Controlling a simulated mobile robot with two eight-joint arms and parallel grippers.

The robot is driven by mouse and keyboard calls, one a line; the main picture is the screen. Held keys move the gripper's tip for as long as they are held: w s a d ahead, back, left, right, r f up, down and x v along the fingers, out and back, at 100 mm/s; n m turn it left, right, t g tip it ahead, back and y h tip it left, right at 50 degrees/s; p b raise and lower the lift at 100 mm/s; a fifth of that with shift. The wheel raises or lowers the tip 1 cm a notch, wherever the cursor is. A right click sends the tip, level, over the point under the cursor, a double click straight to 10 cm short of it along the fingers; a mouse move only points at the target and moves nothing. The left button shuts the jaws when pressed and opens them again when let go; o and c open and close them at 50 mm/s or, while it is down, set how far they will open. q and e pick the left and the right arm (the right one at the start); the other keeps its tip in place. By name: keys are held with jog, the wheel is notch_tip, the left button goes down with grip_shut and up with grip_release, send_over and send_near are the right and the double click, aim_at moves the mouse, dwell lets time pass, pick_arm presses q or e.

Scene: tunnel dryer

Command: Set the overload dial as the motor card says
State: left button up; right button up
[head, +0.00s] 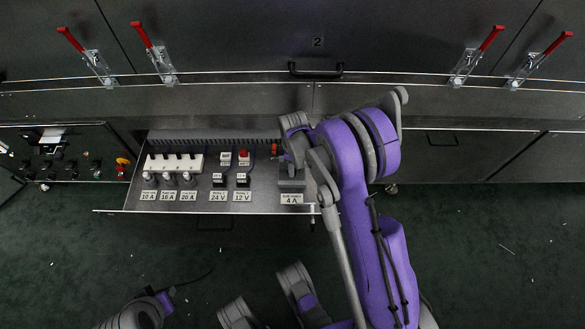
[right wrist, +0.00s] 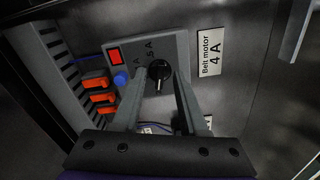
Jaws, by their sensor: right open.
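The black overload dial (right wrist: 158,70) sits on a grey relay box (right wrist: 178,42) in the right wrist view. A light mark shows at the dial's lower edge. Scale print beside it is partly covered; "5 A" can be read. The motor card (right wrist: 210,52) reads "Belt motor 4 A"; it also shows in the head view (head: 291,199). My right gripper (right wrist: 160,82) is open, its fingers on either side of the dial; contact cannot be told. In the head view my right arm hides the dial.
The relay box has a red button (right wrist: 116,56) and a blue button (right wrist: 121,78). Orange levers (right wrist: 97,97) stand beside it. The open drawer (head: 265,207) also holds white fuse holders (head: 173,163) and relays labelled 24 V and 12 V. Red-handled clamps (head: 150,45) line the dryer above.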

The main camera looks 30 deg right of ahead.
jog(key=shift+f, duration=0.55)
grip_shut()
